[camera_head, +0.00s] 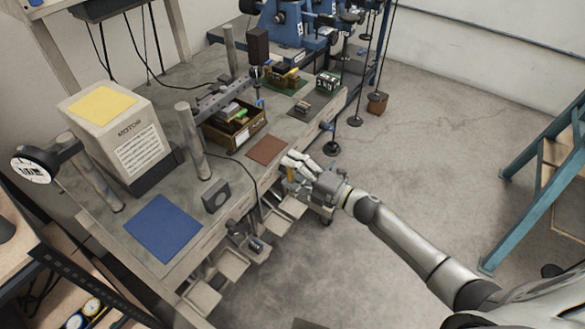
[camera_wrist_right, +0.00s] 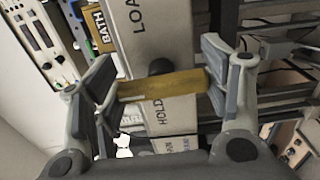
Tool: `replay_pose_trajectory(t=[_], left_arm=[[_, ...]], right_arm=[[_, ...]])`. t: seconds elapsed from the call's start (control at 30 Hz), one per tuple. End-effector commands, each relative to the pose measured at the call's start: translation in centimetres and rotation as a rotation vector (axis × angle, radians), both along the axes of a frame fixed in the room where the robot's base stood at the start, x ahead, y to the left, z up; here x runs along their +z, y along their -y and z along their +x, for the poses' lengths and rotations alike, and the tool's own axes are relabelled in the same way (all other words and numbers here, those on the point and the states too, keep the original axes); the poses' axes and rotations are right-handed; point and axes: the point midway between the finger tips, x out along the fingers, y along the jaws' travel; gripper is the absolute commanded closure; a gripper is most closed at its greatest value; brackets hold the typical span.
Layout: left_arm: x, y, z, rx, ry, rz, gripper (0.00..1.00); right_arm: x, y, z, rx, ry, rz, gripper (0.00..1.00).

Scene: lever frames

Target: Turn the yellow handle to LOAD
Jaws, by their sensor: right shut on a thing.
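The yellow handle (camera_wrist_right: 160,85) lies nearly level across a grey panel (camera_wrist_right: 150,35) in the right wrist view, with a dark round hub behind its middle. The panel has the word LOAD above the handle and HOLD just below it; a lower label is partly hidden. My right gripper (camera_wrist_right: 163,87) is shut on the handle, one finger at each end. In the head view my right gripper (camera_head: 300,170) is at the bench's right edge, with a small bit of the yellow handle (camera_head: 290,173) showing. My left gripper is not in view.
The bench (camera_head: 185,255) carries a MOTOR box (camera_head: 118,130), a blue mat (camera_head: 162,228), a brown mat (camera_head: 266,150) and a wooden tray (camera_head: 236,140). Open drawers (camera_head: 232,264) jut from its front. Hanging weights (camera_head: 376,102) are beyond my gripper.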

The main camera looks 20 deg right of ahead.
Motion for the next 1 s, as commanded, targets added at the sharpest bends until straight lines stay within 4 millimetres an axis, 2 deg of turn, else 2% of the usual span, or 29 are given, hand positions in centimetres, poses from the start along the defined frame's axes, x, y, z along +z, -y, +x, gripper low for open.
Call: replay_pose_trajectory(t=[0.6,1.0], left_arm=[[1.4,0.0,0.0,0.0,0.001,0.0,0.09],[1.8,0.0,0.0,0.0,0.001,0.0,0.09]], right_arm=[[-0.3,0.0,0.0,-0.002,-0.348,0.443,0.55],[-0.5,-0.1,-0.1,-0.001,-0.481,0.614,0.55]])
